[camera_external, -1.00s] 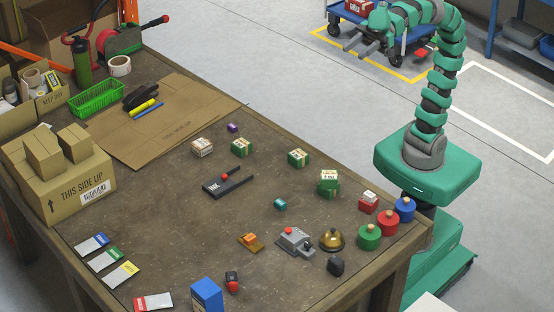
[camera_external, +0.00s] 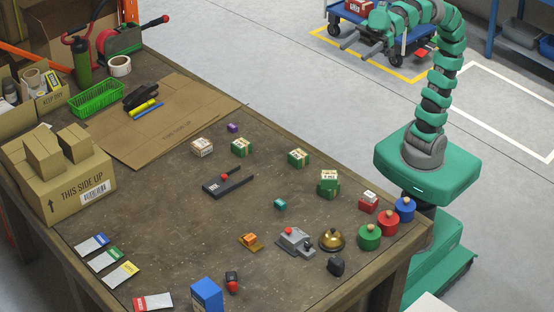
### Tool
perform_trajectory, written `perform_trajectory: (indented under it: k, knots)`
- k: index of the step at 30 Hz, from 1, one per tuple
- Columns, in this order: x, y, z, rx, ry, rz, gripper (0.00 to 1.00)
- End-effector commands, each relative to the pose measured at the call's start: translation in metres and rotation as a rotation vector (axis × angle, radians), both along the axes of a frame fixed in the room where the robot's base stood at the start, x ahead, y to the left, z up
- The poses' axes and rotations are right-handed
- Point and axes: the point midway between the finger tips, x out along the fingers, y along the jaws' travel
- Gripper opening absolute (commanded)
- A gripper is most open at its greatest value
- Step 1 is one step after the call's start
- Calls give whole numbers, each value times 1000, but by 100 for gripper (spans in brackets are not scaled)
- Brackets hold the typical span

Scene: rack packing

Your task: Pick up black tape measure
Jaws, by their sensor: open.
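A small black block-like object (camera_external: 336,266), which looks like the black tape measure, lies on the brown table near its front right edge. It sits just in front of the brass bell and is too small for markings to show. My gripper (camera_external: 357,49) is open and empty at the top of the view, high up and far from the black object. My green arm bends over to the left above the floor beyond the table.
The brass bell (camera_external: 331,239), a grey device with a red button (camera_external: 294,241) and a green round weight (camera_external: 369,237) stand close to the black object. A blue box (camera_external: 207,295) stands at the front edge. The table's middle left is mostly clear.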

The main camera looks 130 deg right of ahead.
Motion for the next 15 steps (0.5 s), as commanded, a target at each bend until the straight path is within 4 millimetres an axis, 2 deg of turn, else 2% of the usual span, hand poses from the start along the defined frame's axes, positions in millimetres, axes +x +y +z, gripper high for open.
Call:
perform_trajectory:
  k: [2,5,8,12,15]
  knots:
    - [2,-1,1,-3,-2,-4,64]
    - [16,-10,3,-29,-19,-31,64]
    - [45,-26,6,-90,-52,-82,64]
    - [98,-49,12,-220,-126,-137,64]
    - [137,-56,11,-317,-180,-135,64]
